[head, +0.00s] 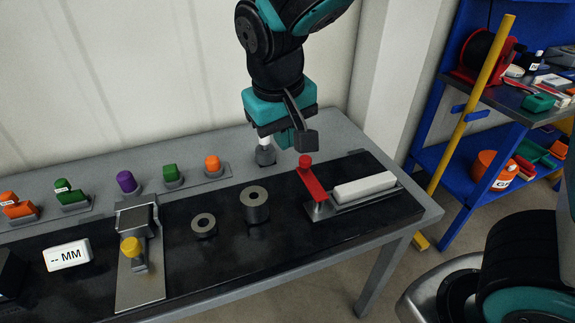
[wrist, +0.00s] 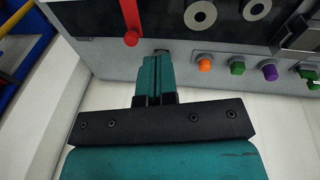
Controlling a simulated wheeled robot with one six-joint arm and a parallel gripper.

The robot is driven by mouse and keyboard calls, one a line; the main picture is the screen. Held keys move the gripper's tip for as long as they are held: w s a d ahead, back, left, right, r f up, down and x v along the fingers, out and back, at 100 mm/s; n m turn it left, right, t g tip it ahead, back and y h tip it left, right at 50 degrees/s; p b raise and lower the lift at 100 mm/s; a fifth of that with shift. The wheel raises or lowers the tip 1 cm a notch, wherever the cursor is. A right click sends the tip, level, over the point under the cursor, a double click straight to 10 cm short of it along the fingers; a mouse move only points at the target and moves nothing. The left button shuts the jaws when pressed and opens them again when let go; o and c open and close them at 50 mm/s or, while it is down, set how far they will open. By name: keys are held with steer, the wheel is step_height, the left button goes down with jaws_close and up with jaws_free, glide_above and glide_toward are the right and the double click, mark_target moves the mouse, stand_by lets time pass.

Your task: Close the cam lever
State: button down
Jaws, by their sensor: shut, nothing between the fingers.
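The cam lever (head: 312,185) is a red bar with a round red knob at its far end. It slants up and back from a metal base at the right of the black mat, beside a pale block (head: 364,187). In the wrist view the red lever (wrist: 131,18) shows at the top, its knob nearest my gripper. My gripper (head: 285,138) is above the back edge of the table, a little behind and left of the knob, and apart from it. In the wrist view my gripper (wrist: 157,60) has its teal fingers together, with nothing seen between them.
Two grey rings (head: 254,203) stand left of the lever. An orange knob (head: 212,164) and other coloured knobs line the back of the table (head: 330,128). A blue shelf (head: 470,150) stands at the right.

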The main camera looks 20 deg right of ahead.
mark_target(312, 177)
steer(key=w+a+f+m+t+h+b, duration=0.2)
steer(key=w+a+f+m+h, duration=0.3)
steer(key=w+f, duration=0.15)
steer(key=x, duration=0.6)
steer(key=d+x, duration=0.1)
steer(key=x, duration=0.3)
steer(key=shift+w+r, duration=0.15)
steer(key=shift+r, duration=0.2)
steer(key=shift+s+d+r, duration=0.1)
steer(key=shift+s+d, duration=0.1)
steer(key=shift+d, duration=0.65)
steer(key=shift+s+d, duration=0.2)
steer(key=shift+d, duration=0.65)
